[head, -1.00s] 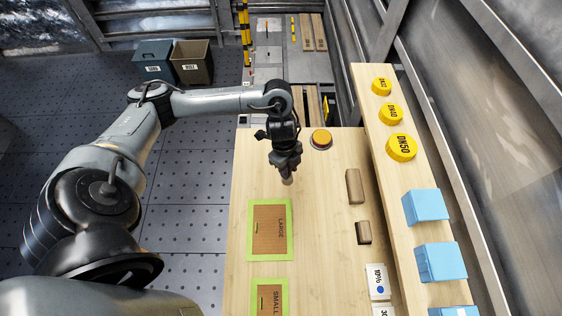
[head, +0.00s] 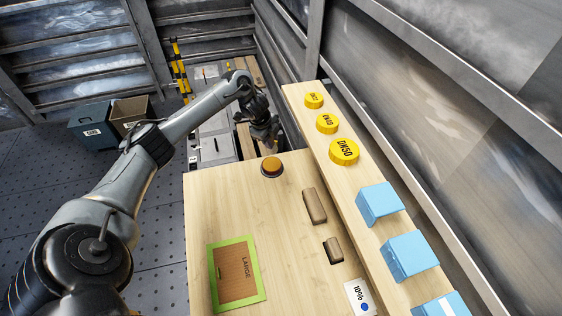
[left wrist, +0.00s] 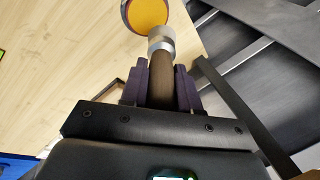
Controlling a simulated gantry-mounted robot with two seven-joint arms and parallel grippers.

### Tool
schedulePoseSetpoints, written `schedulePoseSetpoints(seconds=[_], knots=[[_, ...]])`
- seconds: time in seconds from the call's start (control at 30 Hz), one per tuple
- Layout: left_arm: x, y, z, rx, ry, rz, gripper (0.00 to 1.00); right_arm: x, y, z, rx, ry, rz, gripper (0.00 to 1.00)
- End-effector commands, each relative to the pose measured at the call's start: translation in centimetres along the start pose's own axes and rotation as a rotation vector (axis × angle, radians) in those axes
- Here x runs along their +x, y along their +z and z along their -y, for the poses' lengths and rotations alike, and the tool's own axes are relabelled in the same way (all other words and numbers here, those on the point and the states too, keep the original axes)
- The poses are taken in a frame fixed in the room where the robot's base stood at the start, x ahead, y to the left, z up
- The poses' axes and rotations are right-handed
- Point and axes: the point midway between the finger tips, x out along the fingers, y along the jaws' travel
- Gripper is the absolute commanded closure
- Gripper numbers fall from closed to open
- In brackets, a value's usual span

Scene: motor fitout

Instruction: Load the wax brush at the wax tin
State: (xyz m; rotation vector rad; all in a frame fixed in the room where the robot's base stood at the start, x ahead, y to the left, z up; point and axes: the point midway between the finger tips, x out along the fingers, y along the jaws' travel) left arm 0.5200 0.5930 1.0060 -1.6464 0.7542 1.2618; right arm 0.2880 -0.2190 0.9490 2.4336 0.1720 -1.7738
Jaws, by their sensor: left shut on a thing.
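The wax tin (head: 271,166), a round tin with an orange top, sits on the wooden bench near its far edge. My left gripper (head: 268,141) is just beyond the tin, close to the bench's far edge. It is shut on the wax brush, whose brown handle and grey metal collar (left wrist: 160,42) show between the fingers in the left wrist view. The collar end points toward the tin (left wrist: 146,12), which is partly cut off by the picture's top. The bristles are hidden, and I cannot tell whether they touch the tin. My right gripper is not in view.
Two brown blocks (head: 315,206) lie right of the tin. A raised shelf along the right holds yellow DN discs (head: 344,151) and blue boxes (head: 378,203). A green-edged LARGE mat (head: 236,272) lies nearer. The bench between the tin and the mat is clear.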

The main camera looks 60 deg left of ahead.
Motion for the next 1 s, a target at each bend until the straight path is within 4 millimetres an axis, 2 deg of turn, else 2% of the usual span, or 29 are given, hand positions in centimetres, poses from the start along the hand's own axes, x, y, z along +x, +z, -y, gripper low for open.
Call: schedulePoseSetpoints(seconds=[0.03,0.27,0.47,1.0], knots=[[0.6,0.2,-0.3,0.004,-0.011,0.006,1.00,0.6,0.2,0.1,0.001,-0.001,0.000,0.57],[0.8,0.2,-0.4,0.007,-0.043,0.012,1.00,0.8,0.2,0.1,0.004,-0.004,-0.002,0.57],[1.7,0.2,-0.7,0.007,-0.046,0.012,1.00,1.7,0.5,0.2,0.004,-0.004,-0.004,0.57],[5.7,0.5,-1.9,0.007,-0.046,0.011,1.00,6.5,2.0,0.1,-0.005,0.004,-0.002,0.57]])
